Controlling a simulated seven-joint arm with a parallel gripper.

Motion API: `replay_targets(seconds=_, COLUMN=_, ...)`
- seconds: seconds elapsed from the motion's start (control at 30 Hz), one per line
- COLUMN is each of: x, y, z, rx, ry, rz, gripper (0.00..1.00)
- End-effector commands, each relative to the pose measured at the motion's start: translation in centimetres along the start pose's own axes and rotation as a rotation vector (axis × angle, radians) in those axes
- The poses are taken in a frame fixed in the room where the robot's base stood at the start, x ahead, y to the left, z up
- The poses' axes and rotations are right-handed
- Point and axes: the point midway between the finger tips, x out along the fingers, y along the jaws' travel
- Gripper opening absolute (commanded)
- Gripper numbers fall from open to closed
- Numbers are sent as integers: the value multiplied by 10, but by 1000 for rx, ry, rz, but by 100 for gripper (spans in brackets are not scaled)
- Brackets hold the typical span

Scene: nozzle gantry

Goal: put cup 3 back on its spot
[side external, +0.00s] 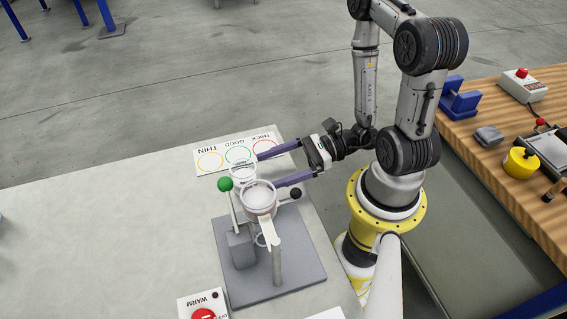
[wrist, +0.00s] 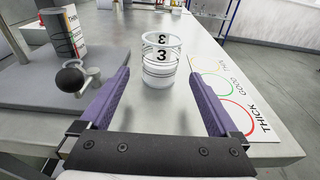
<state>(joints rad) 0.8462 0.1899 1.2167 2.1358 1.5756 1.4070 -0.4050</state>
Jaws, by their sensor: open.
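Cup 3 (wrist: 161,62), a clear cup with a black "3", stands upright on the grey bench in the wrist view. It also shows in the side view (side external: 241,168), partly hidden behind the gantry's round holder. My gripper (side external: 267,171) is open, its two purple fingers level and pointing at the cup. In the wrist view the fingertips flank the cup with a gap on each side; I cannot tell how far the cup reaches between them. The spot for cup 3 cannot be made out.
The nozzle gantry's grey base plate (side external: 302,262) is near, with a green knob (side external: 225,184) and a black knob (side external: 296,192). A THIN/GOOD/THICK card (side external: 213,171) lies beside the cup. A WARM switch box (side external: 190,314) is in front. The bench's left part is clear.

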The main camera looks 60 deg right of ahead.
Motion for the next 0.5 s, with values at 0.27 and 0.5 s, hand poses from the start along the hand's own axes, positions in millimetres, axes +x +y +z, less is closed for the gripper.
replay_targets(seconds=0.27, x=-18, y=-1, z=0, rx=-1, ry=-1, rz=-3, gripper=97)
replay_targets(seconds=0.5, x=-22, y=0, z=0, rx=-1, ry=1, rz=0, gripper=97)
